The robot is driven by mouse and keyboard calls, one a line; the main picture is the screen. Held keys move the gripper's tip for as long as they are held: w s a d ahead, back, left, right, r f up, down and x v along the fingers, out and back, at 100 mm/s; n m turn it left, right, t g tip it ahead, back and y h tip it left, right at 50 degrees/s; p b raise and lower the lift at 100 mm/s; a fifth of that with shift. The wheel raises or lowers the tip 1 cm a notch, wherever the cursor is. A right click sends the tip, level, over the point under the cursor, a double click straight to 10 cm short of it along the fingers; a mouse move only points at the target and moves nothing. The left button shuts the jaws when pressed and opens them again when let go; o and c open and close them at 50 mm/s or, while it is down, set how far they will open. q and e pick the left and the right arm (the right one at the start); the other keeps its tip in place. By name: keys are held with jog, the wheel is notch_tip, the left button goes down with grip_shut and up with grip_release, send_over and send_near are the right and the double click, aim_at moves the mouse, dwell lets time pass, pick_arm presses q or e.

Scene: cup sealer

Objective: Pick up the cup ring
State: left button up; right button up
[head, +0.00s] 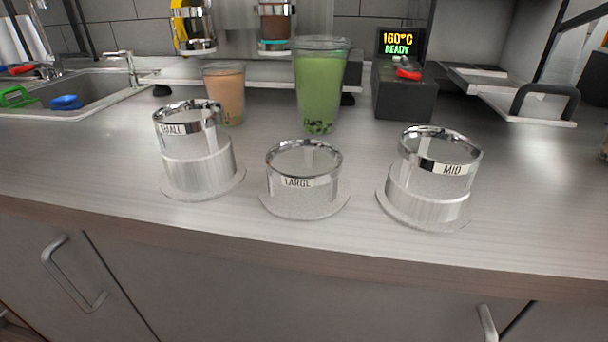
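Three metal cup rings stand on clear round bases on the counter. The ring labelled SMALL (198,155) is at the left, the ring labelled LARGE (303,185) is in the middle and sits lowest, and the ring labelled MID (432,180) is at the right. The label on the left ring is partly cut by glare, reading about "SMALL". All three stand apart with nothing touching them. Neither of my grippers shows in the head view.
A tall green drink cup (320,85) and a smaller orange drink cup (224,92) stand behind the rings. A black control box (404,95) reads 160°C READY. A sink (85,97) is at the left. The counter's front strip (300,238) is clear.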

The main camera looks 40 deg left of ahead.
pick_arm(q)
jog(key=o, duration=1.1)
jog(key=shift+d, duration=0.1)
